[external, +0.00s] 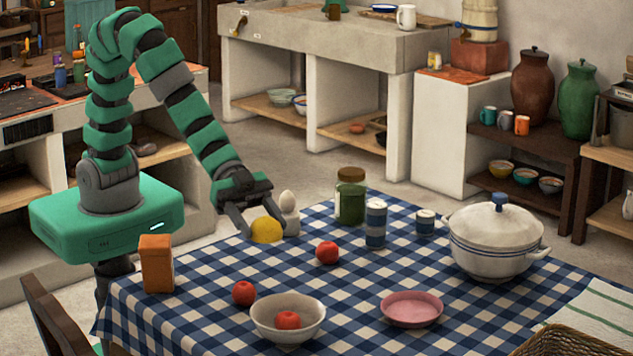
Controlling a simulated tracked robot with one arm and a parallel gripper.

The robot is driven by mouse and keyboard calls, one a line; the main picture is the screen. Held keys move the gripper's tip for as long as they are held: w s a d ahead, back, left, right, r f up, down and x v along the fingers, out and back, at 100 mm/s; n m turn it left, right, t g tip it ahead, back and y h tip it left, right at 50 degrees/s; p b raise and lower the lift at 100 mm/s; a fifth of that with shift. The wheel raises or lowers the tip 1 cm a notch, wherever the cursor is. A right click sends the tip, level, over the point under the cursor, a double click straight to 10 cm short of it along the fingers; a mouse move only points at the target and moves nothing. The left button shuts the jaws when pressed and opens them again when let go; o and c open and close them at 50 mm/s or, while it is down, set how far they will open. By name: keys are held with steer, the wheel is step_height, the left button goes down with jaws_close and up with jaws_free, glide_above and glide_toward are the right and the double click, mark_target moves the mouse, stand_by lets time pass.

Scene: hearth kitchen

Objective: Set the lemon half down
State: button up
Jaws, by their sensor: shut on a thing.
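The yellow lemon half (266,231) is at the far left edge of the checked table, dome side up. My gripper (261,224) points down over it, with one finger on each side, and is shut on it. The lemon half is at or very near the cloth; I cannot tell whether it touches. The blue and white checked tablecloth (350,268) covers the table.
An egg in a cup (288,212) stands close behind the lemon half. A green jar (350,197), tomatoes (327,252), an orange box (156,264), a bowl (288,325), a pink dish (411,308) and a white pot (495,243) stand around. Bare cloth lies left of the tomatoes.

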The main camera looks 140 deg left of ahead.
mark_target(268, 217)
steer(key=p, duration=0.2)
steer(key=r+n+y+p, duration=0.1)
steer(key=p, duration=0.1)
steer(key=shift+w+r+p, duration=0.2)
steer(key=shift+w+p, duration=0.15)
steer(key=p, duration=0.2)
steer(key=a+r+n+y+p, duration=0.1)
steer(key=p, duration=0.2)
steer(key=shift+w+r+y, duration=0.25)
steer(key=shift+r+y, duration=0.05)
steer(key=shift+w+a+f+h, duration=0.1)
steer(key=shift+a+f+h, duration=0.2)
steer(key=shift+a+h, duration=0.1)
steer(key=s+a+f+m+g+h+b, duration=0.3)
steer(key=s+a+f+m+h, duration=0.2)
steer(key=s+f+m+h, duration=0.4)
steer(key=s+f+m+g+h+b, duration=0.1)
steer(key=s+f+m+g, duration=0.15)
steer(key=s, duration=0.75)
steer(key=s+f+m+g+h+b, duration=0.1)
steer(key=s+f+m+g+h, duration=0.15)
steer(key=s, duration=0.75)
steer(key=shift+n+y, duration=0.3)
steer(key=shift+y, duration=0.15)
steer(key=shift+w+a+f, duration=0.1)
steer(key=shift+a+f, duration=0.1)
steer(key=shift+f, duration=1.65)
steer(key=shift+a+f, duration=0.15)
steer(key=shift+f, duration=1.65)
